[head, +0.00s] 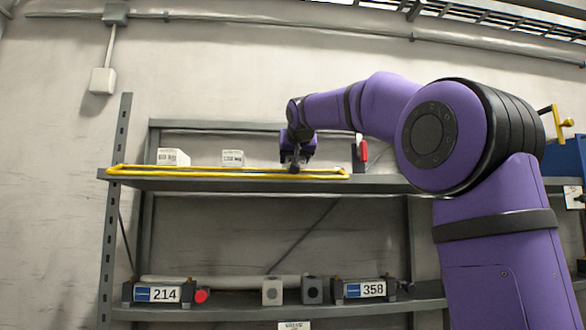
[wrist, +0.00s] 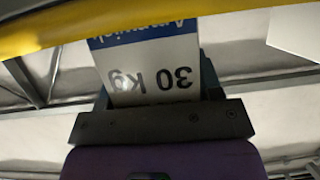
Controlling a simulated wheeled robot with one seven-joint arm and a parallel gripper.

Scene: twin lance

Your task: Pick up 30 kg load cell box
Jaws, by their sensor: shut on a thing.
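The 30 kg load cell box (wrist: 150,72) is in the wrist view, with a white label reading "30 kg" upside down and a blue band along its far edge. My gripper (head: 294,165) is shut on it, with a dark finger on each side of the label. In the head view my gripper is at the upper shelf (head: 240,184), just behind the yellow rail. The box is hidden there by my gripper, and I cannot tell whether it touches the shelf.
A yellow rail (head: 225,171) runs along the upper shelf's front and crosses close in the wrist view (wrist: 100,22). Two white boxes (head: 172,157) (head: 232,158) stand to the left. A red-handled object (head: 363,151) is at right.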

